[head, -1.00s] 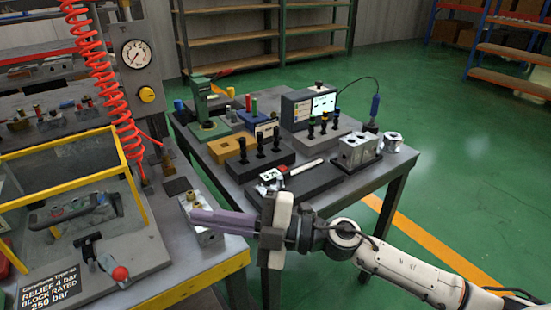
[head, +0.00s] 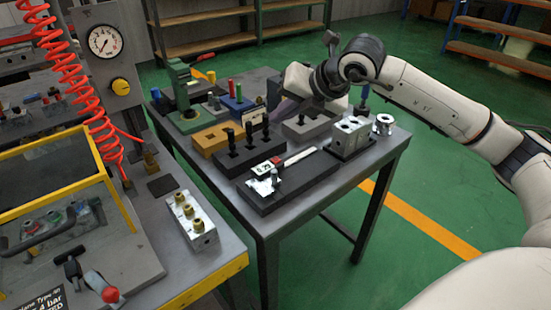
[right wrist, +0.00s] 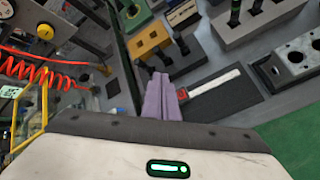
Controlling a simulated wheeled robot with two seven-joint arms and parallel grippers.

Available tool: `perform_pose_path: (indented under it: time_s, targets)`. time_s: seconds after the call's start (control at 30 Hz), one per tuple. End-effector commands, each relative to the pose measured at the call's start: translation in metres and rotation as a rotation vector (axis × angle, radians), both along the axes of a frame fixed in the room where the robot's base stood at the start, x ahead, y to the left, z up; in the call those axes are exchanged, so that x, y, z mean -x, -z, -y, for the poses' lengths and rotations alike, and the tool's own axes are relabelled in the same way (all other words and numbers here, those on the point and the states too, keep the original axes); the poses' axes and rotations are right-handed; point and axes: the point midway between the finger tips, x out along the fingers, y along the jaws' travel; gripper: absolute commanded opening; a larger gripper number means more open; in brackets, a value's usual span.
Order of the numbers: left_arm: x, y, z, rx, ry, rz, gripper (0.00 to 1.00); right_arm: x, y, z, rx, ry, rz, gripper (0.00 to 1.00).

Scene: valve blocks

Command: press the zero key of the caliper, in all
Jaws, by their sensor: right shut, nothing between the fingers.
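The caliper (head: 299,156) lies on a flat dark block (head: 289,188) near the table's front edge. Its display housing (head: 266,169) is at the left end, with a small red mark; I cannot make out the zero key. In the head view my right gripper (head: 276,117) is above the back of the table, beyond the caliper, with its purple fingers partly behind the hand. In the right wrist view the shut, empty fingers (right wrist: 160,96) overlap the caliper's left end, and its beam (right wrist: 214,80) shows to their right. My left gripper is out of view.
A black stand with upright tools (head: 250,151) and an ochre block (head: 212,138) stand behind and left of the caliper. A metal valve block (head: 351,135) and a ring (head: 384,124) are to its right. A brass-fitted block (head: 194,222) sits on the left bench.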

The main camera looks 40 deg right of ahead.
Motion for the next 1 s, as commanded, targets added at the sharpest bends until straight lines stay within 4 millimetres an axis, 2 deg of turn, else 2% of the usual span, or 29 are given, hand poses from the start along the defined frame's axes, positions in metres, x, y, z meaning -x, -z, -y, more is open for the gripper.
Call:
perform_pose_path:
  time_s: [0.27, 0.47, 0.7, 0.8, 1.0]
  targets:
    - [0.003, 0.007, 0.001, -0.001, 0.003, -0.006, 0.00, 0.000, 0.010, -0.001, -0.001, -0.002, -0.002, 0.00]
    - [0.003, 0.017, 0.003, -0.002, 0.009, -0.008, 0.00, 0.000, 0.031, -0.001, -0.001, -0.002, -0.002, 0.00]
    - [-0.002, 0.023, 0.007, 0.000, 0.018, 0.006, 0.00, 0.001, 0.066, 0.000, -0.001, -0.003, -0.003, 0.00]
    - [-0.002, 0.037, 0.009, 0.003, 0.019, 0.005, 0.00, 0.000, 0.081, -0.001, -0.003, -0.003, 0.000, 0.00]
    - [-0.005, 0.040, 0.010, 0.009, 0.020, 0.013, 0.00, 0.000, 0.090, -0.001, -0.002, -0.002, 0.000, 0.00]
